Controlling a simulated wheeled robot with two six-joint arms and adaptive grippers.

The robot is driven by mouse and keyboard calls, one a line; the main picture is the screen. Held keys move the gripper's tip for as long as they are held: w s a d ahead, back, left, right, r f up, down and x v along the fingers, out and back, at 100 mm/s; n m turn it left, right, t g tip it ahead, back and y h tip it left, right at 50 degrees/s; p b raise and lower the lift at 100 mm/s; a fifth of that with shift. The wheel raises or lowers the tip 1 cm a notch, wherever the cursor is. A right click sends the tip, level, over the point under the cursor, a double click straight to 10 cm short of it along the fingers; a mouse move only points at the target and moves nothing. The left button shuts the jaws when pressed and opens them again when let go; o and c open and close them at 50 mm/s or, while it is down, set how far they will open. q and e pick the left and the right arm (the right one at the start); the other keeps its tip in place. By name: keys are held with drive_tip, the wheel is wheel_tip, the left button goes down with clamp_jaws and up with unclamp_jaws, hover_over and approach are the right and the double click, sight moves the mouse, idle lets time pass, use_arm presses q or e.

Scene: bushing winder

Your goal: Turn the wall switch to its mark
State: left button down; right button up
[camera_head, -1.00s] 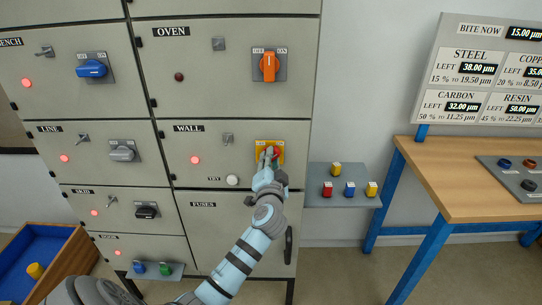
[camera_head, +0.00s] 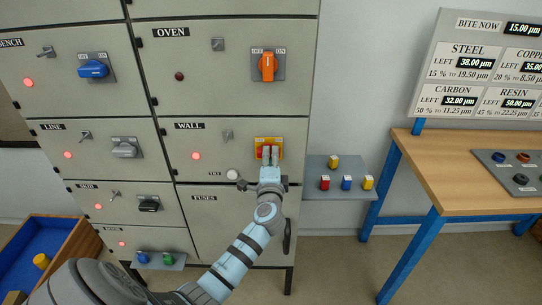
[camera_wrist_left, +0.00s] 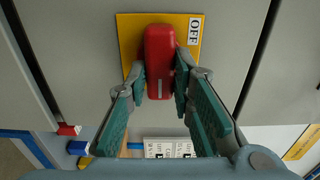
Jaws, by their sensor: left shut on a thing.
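The wall switch is a red handle (camera_head: 267,151) on a yellow plate (camera_head: 258,141), on the cabinet door labelled WALL. My left gripper (camera_head: 269,153) reaches it from below and covers part of it. In the left wrist view the red handle (camera_wrist_left: 160,60) stands lengthwise between the two fingers of the gripper (camera_wrist_left: 160,82), which is shut on it. The yellow plate (camera_wrist_left: 130,35) carries a sideways OFF label (camera_wrist_left: 195,32) right of the handle. Any other mark on the plate is hidden. My right gripper is not in view.
A red lamp (camera_head: 196,156) glows on the WALL door, near a TRY button (camera_head: 232,174). The OVEN switch (camera_head: 267,67) is above. A small shelf (camera_head: 340,191) with coloured blocks is to the right, then a wooden bench (camera_head: 470,180).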

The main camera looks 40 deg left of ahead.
use_arm(q)
drive_tip(key=shift+f, duration=0.1)
idle(0.4)
drive_tip(key=c, duration=1.4)
unclamp_jaws()
drive_tip(key=shift+d, duration=0.1)
drive_tip(key=v, duration=1.2)
drive_tip(key=shift+w, duration=0.1)
